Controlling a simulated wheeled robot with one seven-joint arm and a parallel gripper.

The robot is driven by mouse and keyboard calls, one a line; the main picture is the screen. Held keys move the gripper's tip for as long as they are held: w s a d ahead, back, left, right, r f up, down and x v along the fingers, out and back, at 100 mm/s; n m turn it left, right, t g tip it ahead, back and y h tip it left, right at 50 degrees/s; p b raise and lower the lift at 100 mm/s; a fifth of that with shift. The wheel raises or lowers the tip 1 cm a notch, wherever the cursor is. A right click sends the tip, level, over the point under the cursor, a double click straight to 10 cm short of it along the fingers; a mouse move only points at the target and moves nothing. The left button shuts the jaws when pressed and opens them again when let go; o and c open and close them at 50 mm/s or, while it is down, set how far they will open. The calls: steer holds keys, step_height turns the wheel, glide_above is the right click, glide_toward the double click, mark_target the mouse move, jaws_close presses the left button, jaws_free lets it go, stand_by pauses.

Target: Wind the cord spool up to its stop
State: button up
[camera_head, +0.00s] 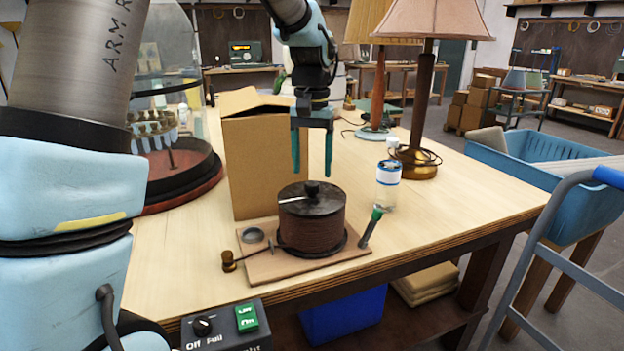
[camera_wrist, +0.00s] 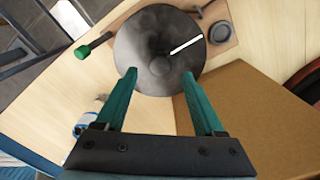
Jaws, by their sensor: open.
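The cord spool (camera_head: 312,228) stands upright on a wooden base board (camera_head: 262,268) near the table's front edge. It has a dark round top with a small black knob (camera_head: 312,188) and a white line across it. The spool top also shows in the wrist view (camera_wrist: 150,35), with the white mark (camera_wrist: 186,43) pointing up and right there. My gripper (camera_head: 312,168) points down above the spool, its two green fingers apart and empty. In the wrist view the open fingers (camera_wrist: 163,82) reach over the spool's edge, apart from the knob.
A cardboard box (camera_head: 258,160) stands close behind the spool at left. A white-labelled bottle (camera_head: 388,186) and a green-handled tool (camera_head: 371,226) are to the right. A small wooden-ended piece (camera_head: 230,262) and a grey ring (camera_head: 253,235) lie at left. Lamps (camera_head: 424,90) stand behind.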

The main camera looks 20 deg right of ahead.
step_height(320, 180, up, 7)
steer(key=shift+b, duration=0.35)
steer(key=shift+f, duration=0.1)
steer(key=a+f+n, duration=0.2)
steer(key=a+f, duration=0.3)
steer(key=a, duration=0.4)
steer(key=a+f+n, duration=0.1)
steer(key=a+f, duration=0.3)
steer(key=a, duration=0.4)
steer(key=s+a+f+n, duration=0.1)
steer(key=s+a+f, duration=0.2)
steer(key=a, duration=0.3)
steer(key=s+a+f+n+t, duration=0.1)
steer(key=s+a+f+n, duration=0.1)
steer(key=a, duration=0.4)
steer(key=shift+s+a+f+t, duration=0.2)
steer(key=shift+s+f+t, duration=0.1)
steer(key=shift+s+f, duration=0.7)
steer(key=shift+r, duration=0.1)
